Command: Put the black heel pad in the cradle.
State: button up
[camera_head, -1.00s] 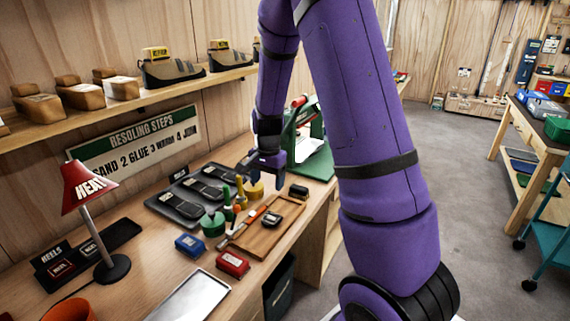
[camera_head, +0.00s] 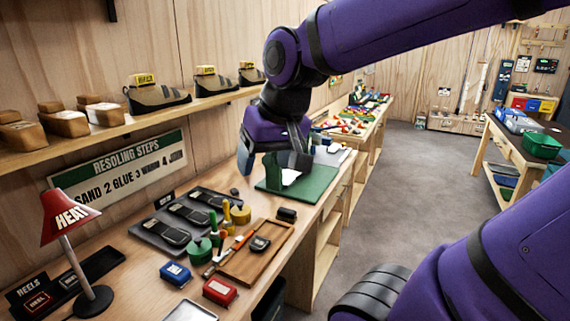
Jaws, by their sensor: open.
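My gripper (camera_head: 268,163) is open, with no object visible between its fingers. It hangs in front of the green press (camera_head: 312,188) at the far end of the bench and hides much of it. I cannot make out a cradle clearly. A small black block (camera_head: 287,214) sits on the bench just beyond the wooden tray (camera_head: 285,238). Another small dark piece (camera_head: 260,243) lies in that tray. At the left, a rack (camera_head: 15,294) signed HEELS holds dark pads (camera_head: 38,302) with red labels. I cannot tell which piece is the black heel pad.
A dark tray (camera_head: 146,232) holds several black soles. Green and yellow bottles, a blue box (camera_head: 175,273) and a red box (camera_head: 220,291) crowd the bench middle. A red HEAT lamp (camera_head: 70,211) stands left. A shelf (camera_head: 105,128) with shoes runs above.

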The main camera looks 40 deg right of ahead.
jog(key=s+a+r+n, duration=0.1)
jog(key=s+n, duration=0.1)
jog(key=s, duration=0.4)
jog(key=shift+r+t, duration=0.15)
jog(key=shift+t, duration=0.25)
dwell(0.7)
